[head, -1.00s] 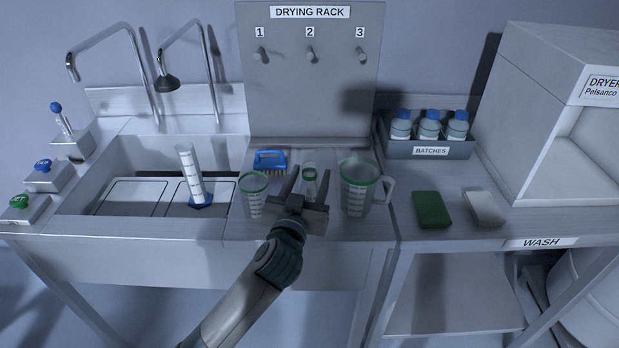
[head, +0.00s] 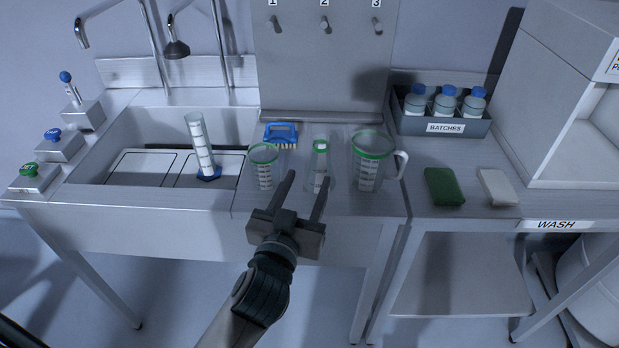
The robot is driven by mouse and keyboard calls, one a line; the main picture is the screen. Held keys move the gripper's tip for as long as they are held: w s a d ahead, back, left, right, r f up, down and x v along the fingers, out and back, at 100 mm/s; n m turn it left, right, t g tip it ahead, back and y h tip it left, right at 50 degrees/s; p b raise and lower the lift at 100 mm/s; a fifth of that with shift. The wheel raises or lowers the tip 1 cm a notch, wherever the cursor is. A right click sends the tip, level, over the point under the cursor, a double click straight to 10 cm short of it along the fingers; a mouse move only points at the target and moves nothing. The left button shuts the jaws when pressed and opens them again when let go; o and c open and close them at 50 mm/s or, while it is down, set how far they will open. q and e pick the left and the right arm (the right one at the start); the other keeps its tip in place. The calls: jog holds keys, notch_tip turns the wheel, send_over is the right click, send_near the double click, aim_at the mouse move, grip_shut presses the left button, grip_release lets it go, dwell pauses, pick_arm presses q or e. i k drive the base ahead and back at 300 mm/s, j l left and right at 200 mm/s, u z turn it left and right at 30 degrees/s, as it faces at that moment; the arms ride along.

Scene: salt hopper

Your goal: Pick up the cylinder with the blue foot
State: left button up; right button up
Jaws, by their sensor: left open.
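The cylinder with the blue foot (head: 201,145) is a tall, clear graduated tube. It stands slightly tilted in the picture, in the right part of the sink, its blue foot on the sink's floor plate. My left gripper (head: 304,185) is open and empty, to the right of the cylinder and in front of the counter, fingers pointing toward the wall. Another clear cylinder with a green ring (head: 321,160) stands on the counter beyond the fingers. My right gripper is out of view.
A small beaker with a green rim (head: 263,168) and a larger green-rimmed jug (head: 369,165) stand on the counter. A blue brush (head: 281,134) lies behind. The sink (head: 130,130) has two taps above. Green (head: 443,187) and white (head: 497,187) pads lie right.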

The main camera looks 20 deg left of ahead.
aim_at(208, 172)
jog(key=u, duration=1.25)
